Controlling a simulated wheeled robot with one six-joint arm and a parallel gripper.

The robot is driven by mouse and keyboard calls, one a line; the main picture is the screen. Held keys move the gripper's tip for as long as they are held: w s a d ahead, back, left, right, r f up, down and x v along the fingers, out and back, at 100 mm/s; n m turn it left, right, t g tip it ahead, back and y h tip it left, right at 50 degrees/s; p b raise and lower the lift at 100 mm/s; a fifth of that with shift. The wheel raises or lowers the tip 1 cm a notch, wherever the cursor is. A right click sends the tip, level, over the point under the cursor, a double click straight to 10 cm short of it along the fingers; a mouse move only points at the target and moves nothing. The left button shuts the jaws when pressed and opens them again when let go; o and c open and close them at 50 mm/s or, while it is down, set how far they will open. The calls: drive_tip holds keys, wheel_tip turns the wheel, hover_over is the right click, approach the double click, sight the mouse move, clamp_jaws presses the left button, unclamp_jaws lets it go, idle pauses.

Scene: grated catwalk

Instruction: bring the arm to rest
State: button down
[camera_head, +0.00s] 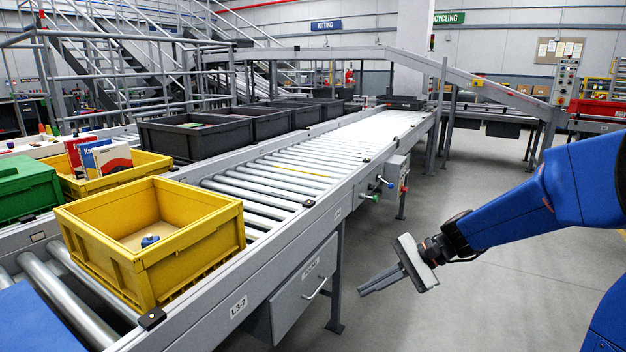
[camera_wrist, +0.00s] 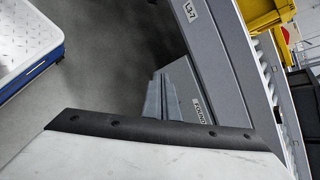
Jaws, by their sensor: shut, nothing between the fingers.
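My gripper (camera_head: 380,280) hangs over the open floor to the right of the roller conveyor, at the end of my blue arm. Its grey fingers are together with nothing between them, and they point down and left. In the wrist view the shut fingers (camera_wrist: 162,97) show in front of the grey side of the conveyor. The gripper touches nothing that I can see.
A yellow crate (camera_head: 108,254) with a small blue item (camera_head: 150,241) inside stands on the roller conveyor (camera_head: 290,170). A drawer with a handle (camera_head: 303,290) is on the conveyor's side, left of my gripper. The grey floor (camera_head: 400,240) around my gripper is clear.

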drive_tip(key=s+d+r+n+t+h, duration=0.1)
drive_tip(key=s+d+n+h, duration=0.4)
drive_tip(key=s, duration=0.6)
drive_tip(key=s+d+r+n+t+h, duration=0.1)
drive_tip(key=s+d+n+t+h, duration=0.2)
drive_tip(key=s+d, duration=0.7)
drive_tip(key=s+n+h, duration=0.1)
drive_tip(key=n+h, duration=0.1)
drive_tip(key=shift+s+h, duration=0.3)
drive_tip(key=shift+h, duration=0.1)
